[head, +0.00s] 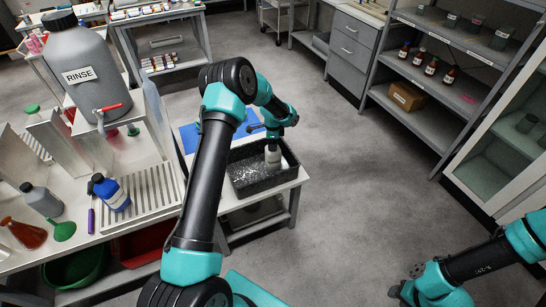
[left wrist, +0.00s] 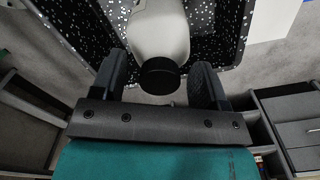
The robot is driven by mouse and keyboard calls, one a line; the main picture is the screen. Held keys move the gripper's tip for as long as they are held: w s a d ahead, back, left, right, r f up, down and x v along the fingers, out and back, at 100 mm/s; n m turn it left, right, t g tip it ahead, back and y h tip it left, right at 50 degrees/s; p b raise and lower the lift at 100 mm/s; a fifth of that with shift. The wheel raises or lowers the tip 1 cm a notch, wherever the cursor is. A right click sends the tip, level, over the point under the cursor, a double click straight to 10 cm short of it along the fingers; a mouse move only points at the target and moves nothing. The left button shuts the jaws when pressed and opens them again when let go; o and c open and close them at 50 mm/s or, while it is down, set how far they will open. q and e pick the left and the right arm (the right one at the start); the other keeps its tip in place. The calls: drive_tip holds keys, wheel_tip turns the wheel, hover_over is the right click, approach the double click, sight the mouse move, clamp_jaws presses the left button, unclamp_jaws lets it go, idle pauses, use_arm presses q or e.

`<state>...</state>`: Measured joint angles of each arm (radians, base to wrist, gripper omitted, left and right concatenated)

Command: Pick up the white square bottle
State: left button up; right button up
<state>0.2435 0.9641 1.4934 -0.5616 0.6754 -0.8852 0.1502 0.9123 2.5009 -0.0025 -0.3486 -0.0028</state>
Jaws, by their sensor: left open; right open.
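The white bottle (head: 272,158) with a dark cap stands in a black speckled tray (head: 240,188) on a small side table in the head view. Its shape shows as rounded at the shoulder in the left wrist view (left wrist: 158,32), with the black cap toward me. My left gripper (head: 273,143) is above the bottle at its top. In the left wrist view its open fingers (left wrist: 165,82) are on both sides of the cap, with gaps visible. My right gripper (head: 408,290) is low at the right of the head view, far from the bottle.
The tray's walls surround the bottle closely at the right. A blue mat (head: 220,130) lies behind the tray. Open floor lies to the right.

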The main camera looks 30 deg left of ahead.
use_arm(q)
drive_tip(key=shift+c, duration=0.2)
clamp_jaws()
idle(0.6)
